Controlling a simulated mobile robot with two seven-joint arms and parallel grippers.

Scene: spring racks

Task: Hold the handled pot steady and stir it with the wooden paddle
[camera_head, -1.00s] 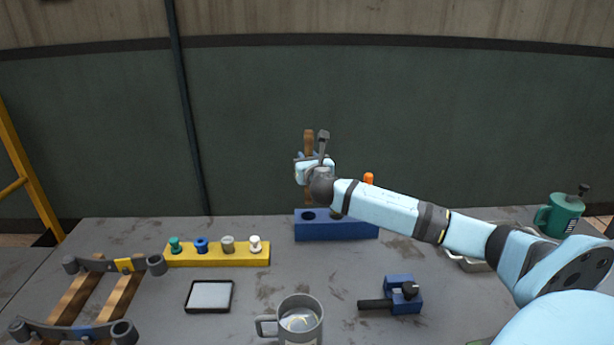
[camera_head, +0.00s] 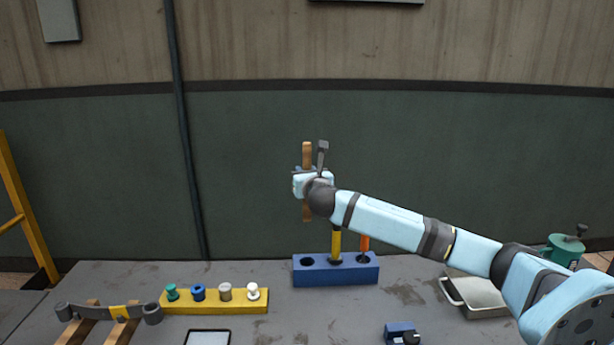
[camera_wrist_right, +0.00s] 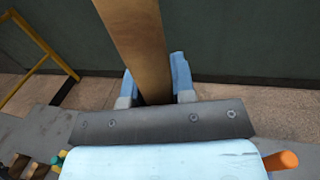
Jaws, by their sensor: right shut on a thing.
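My right gripper (camera_head: 306,182) is shut on the wooden paddle (camera_head: 307,155), a brown stick held upright. The paddle hangs in the air above the left end of the blue holder block (camera_head: 312,277), with its lower end clear of the block. The paddle also shows in the right wrist view (camera_wrist_right: 138,42), between the two fingers of my right gripper (camera_wrist_right: 153,92). The handled pot is outside the current views. My left gripper is not in view.
The block holds a yellow-handled tool (camera_head: 336,244) and an orange-handled tool (camera_head: 364,247); its left hole is empty. A yellow strip with several coloured knobs (camera_head: 211,302) lies left. A metal tray (camera_head: 478,295) and green can (camera_head: 563,249) stand right. The wall is behind.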

